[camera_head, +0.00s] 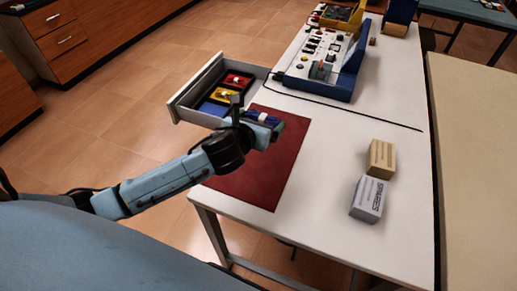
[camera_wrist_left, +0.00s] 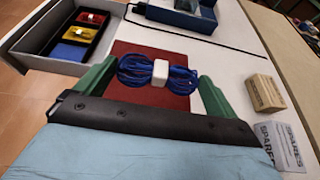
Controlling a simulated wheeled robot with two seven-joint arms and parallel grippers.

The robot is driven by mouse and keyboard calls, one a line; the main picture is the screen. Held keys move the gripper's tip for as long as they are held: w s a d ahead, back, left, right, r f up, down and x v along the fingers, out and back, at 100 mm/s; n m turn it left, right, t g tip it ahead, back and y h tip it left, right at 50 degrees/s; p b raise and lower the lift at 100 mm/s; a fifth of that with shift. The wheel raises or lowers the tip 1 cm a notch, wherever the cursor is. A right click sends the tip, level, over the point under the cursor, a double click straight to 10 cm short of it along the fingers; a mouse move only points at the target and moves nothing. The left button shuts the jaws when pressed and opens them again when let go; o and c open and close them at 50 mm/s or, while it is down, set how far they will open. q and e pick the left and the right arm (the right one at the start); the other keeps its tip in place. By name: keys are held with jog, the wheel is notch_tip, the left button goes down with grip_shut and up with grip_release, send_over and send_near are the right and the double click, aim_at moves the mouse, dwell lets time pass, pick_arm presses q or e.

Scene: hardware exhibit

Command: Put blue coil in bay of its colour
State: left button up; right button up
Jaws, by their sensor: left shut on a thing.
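The blue coil (camera_head: 262,117) has a white band around its middle and is held above the red mat (camera_head: 265,180). My left gripper (camera_head: 265,125) is shut on it. In the left wrist view the coil (camera_wrist_left: 158,72) spans between the green fingers of the gripper (camera_wrist_left: 155,80). The open drawer (camera_head: 182,113) at the table's left side has red, yellow and blue bays. The blue bay (camera_head: 212,108) is nearest and shows bare blue floor; it also shows in the wrist view (camera_wrist_left: 62,52). Coils lie in the red bay (camera_head: 238,79) and yellow bay (camera_head: 226,94). My right gripper is out of view.
A control panel with a blue frame (camera_head: 345,85) stands behind the mat, and a black cable (camera_head: 345,115) runs across the white table. A tan box (camera_head: 381,158) and a grey "SPARES" box (camera_head: 368,199) stand to the right. The drawer's raised walls surround the bays.

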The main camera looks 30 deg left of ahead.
pick_arm(q)
jog(key=b, duration=0.2)
send_over(258, 153)
notch_tip(258, 153, down, 8)
jog(key=shift+w+f, duration=0.1)
jog(key=shift+f, duration=0.15)
jog(key=shift+f+b, duration=0.4)
jog(key=shift+f, duration=0.2)
notch_tip(258, 153, down, 2)
jog(key=shift+f+b, duration=0.25)
jog(key=shift+b, duration=0.3)
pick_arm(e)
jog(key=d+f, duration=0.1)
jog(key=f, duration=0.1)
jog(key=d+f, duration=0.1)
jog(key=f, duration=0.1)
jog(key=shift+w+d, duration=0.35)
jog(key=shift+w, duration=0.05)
pick_arm(q)
jog(key=shift+f, duration=0.1)
jog(key=o, duration=0.5)
jog(key=shift+f, duration=0.15)
jog(key=shift+o, duration=0.5)
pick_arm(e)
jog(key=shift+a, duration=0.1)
